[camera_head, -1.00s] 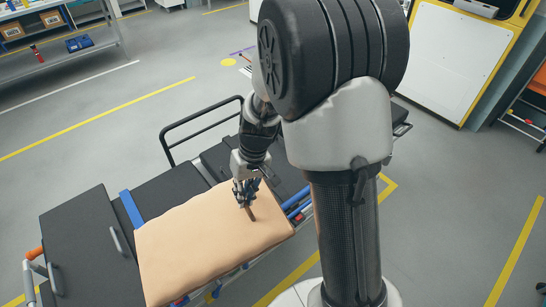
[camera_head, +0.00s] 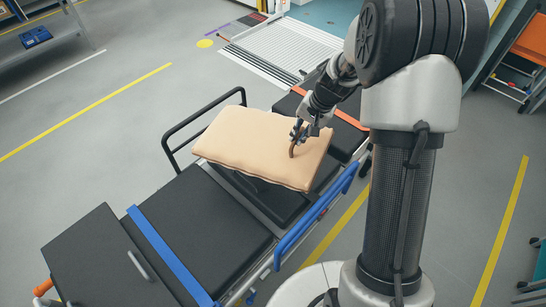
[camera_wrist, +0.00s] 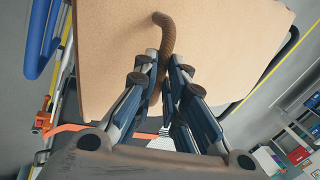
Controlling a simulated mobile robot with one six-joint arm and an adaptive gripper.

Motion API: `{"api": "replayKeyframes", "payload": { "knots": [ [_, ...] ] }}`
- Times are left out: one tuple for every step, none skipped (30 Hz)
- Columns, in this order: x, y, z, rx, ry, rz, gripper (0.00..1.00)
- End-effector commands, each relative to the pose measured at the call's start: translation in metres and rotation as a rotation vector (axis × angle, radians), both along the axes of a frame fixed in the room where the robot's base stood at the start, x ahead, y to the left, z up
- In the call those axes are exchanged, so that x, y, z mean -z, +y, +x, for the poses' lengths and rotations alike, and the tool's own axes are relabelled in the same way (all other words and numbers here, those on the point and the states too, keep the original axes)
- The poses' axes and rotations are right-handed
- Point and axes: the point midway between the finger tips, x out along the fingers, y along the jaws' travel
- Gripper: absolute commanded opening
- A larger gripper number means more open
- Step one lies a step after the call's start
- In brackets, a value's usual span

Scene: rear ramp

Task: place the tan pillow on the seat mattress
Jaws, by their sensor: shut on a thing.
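The tan pillow (camera_head: 262,146) is above the far half of the stretcher, over its black mattress (camera_head: 205,230). A dark pad section shows just under its near edge, and I cannot tell whether the pillow touches it. My gripper (camera_head: 298,139) is at the pillow's right part, shut on its curved brown handle. In the wrist view the pillow (camera_wrist: 180,55) fills the upper middle, and the brown handle (camera_wrist: 166,45) runs between my fingers (camera_wrist: 165,75). The pillow hides much of the stretcher's middle.
A blue strap (camera_head: 165,252) crosses the near mattress, and an orange strap (camera_head: 335,112) crosses the far end. A blue side rail (camera_head: 312,220) and a black side rail (camera_head: 200,125) flank the stretcher. A ramp (camera_head: 285,48) lies beyond. The floor to the left is clear.

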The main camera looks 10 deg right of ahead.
Motion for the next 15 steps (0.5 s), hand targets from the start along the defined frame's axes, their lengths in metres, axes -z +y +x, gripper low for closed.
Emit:
{"api": "replayKeyframes", "payload": {
  "knots": [
    [-0.003,-0.007,0.011,0.058,-0.008,0.011,0.0],
    [-0.003,-0.011,0.016,0.092,-0.01,0.018,0.0],
    [-0.005,-0.015,0.023,0.135,-0.015,0.027,0.0],
    [-0.005,-0.018,0.027,0.164,-0.017,0.034,0.0],
    [-0.005,-0.021,0.031,0.189,-0.019,0.04,0.0],
    [-0.006,-0.024,0.036,0.218,-0.023,0.047,0.0],
    [-0.006,-0.026,0.039,0.238,-0.024,0.051,0.0],
    [-0.007,-0.028,0.041,0.256,-0.027,0.056,0.0],
    [-0.007,-0.03,0.045,0.277,-0.029,0.062,0.0],
    [-0.007,-0.032,0.046,0.288,-0.03,0.064,0.0],
    [-0.006,-0.033,0.047,0.297,-0.03,0.066,0.0],
    [-0.003,-0.034,0.049,0.306,-0.03,0.068,0.0],
    [0.0,-0.034,0.049,0.31,-0.029,0.07,0.0],
    [0.004,-0.034,0.049,0.313,-0.029,0.072,0.0],
    [0.012,-0.034,0.049,0.315,-0.028,0.073,0.0]
  ]
}}
